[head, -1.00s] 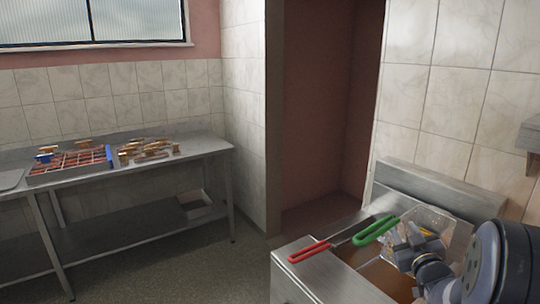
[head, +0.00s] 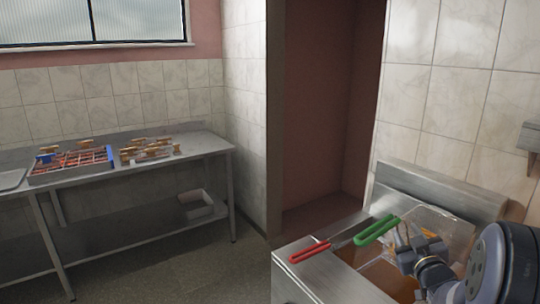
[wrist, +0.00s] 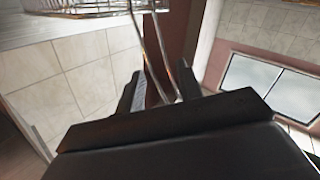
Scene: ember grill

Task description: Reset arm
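In the wrist view my gripper's two dark fingers (wrist: 160,90) stand apart. Two thin metal rods show between them and run up towards a wire basket (wrist: 95,5) at the top edge. I cannot tell whether a finger touches the rods. The green handle (head: 377,232) points left, in front of my gripper.
A red handle (head: 309,252) lies over the left edge of the steel fryer (head: 315,275). A steel table (head: 205,147) at the left bears a divided tray (head: 45,178) and several small brown-topped items. A white bin (head: 197,206) sits on its lower shelf. The floor between is clear.

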